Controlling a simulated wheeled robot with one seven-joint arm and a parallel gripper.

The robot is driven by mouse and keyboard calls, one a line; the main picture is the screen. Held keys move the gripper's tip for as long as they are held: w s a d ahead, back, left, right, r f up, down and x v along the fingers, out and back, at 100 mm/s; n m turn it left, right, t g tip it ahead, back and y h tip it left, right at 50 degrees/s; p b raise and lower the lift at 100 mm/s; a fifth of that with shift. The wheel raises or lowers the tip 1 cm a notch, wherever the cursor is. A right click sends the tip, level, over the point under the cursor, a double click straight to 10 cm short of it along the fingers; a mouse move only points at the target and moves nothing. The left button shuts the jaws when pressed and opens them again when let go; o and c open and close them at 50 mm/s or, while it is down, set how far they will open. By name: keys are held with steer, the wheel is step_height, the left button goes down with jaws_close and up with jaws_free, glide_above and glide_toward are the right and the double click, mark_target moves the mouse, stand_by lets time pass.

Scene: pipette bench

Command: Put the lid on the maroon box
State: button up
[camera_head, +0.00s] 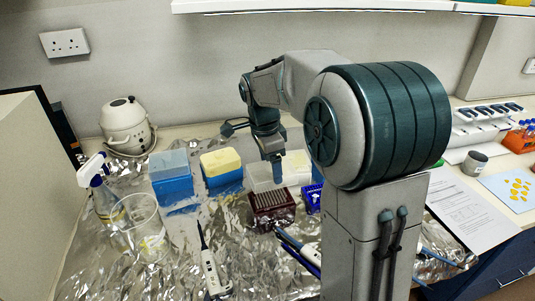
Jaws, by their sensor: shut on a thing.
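The maroon box (272,211) stands open on the foil, with rows of small holes or tips showing on top. A clear, whitish lid (259,178) is just above and behind it in the picture, at its left rear. My gripper (277,178) points down at the right side of this lid and is shut on it. The fingertips are small here and their exact grip is hard to make out. Whether the lid touches the box cannot be told from this view.
Blue box (171,181) and yellow-topped box (221,164) stand left. A blue rack (312,198) sits close on the right, partly behind my arm. Pipettes (211,270) lie in front. A clear beaker (143,219) and spray bottle (101,190) stand far left.

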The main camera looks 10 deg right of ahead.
mark_target(269, 170)
steer(key=shift+s+f+b, duration=0.15)
steer(key=shift+f+b, duration=0.35)
steer(key=shift+f, duration=0.15)
steer(key=shift+f+b, duration=1.1)
steer(key=shift+f, duration=0.45)
steer(key=shift+f+b, duration=0.35)
steer(key=shift+f, duration=0.1)
steer(key=shift+f+b, duration=0.5)
steer(key=shift+f, duration=0.1)
steer(key=shift+f, duration=0.1)
steer(key=shift+f+b, duration=0.3)
steer(key=shift+f, duration=0.05)
